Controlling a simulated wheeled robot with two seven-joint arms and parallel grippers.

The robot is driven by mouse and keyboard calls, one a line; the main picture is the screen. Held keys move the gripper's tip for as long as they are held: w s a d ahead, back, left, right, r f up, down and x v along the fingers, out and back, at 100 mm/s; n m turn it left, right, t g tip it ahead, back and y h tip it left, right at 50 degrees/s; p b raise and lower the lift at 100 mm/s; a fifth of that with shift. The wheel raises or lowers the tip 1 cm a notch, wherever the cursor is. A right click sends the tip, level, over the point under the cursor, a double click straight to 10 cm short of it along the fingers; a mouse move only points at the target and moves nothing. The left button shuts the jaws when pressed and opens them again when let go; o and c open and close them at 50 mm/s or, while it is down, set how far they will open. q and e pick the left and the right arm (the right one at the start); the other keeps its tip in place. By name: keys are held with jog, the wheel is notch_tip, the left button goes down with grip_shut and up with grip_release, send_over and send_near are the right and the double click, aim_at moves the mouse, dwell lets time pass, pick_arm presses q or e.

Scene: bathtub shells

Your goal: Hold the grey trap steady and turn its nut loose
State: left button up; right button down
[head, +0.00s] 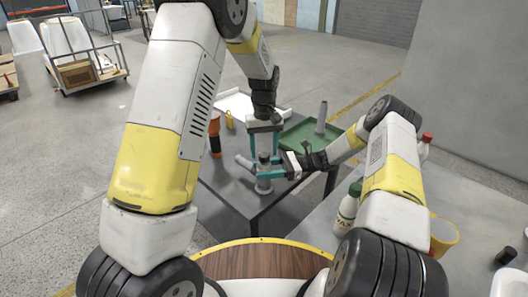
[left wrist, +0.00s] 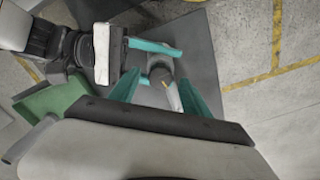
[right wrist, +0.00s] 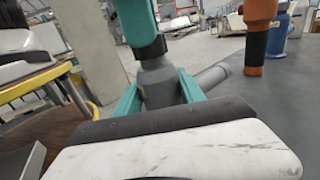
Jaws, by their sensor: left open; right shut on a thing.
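The grey trap (head: 264,186) stands upright on the dark grey table, its side pipe (head: 243,162) pointing left. My right gripper (head: 276,171) reaches in from the right and is shut around the trap's body, with teal fingers on both sides of it in the right wrist view (right wrist: 159,90). A dark collar, seemingly the nut (right wrist: 150,49), sits on top of the body. My left gripper (head: 264,152) points down from above, open, its fingers spread around the trap's top. In the left wrist view the trap (left wrist: 160,72) shows between the left fingers. The left finger partly hides the nut.
A green tray (head: 300,139) with a grey cylinder (head: 321,117) lies behind to the right. An orange and black object (head: 214,134) stands at the table's left. A white bottle (head: 347,208) and a yellow ring (head: 444,236) are on the right-hand surface.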

aim_at(264, 154)
pick_arm(q)
notch_tip(264, 154, up, 11)
dwell(0.3)
pick_arm(e)
jog(key=c, duration=0.6)
grip_release()
jog(key=shift+d, duration=0.1)
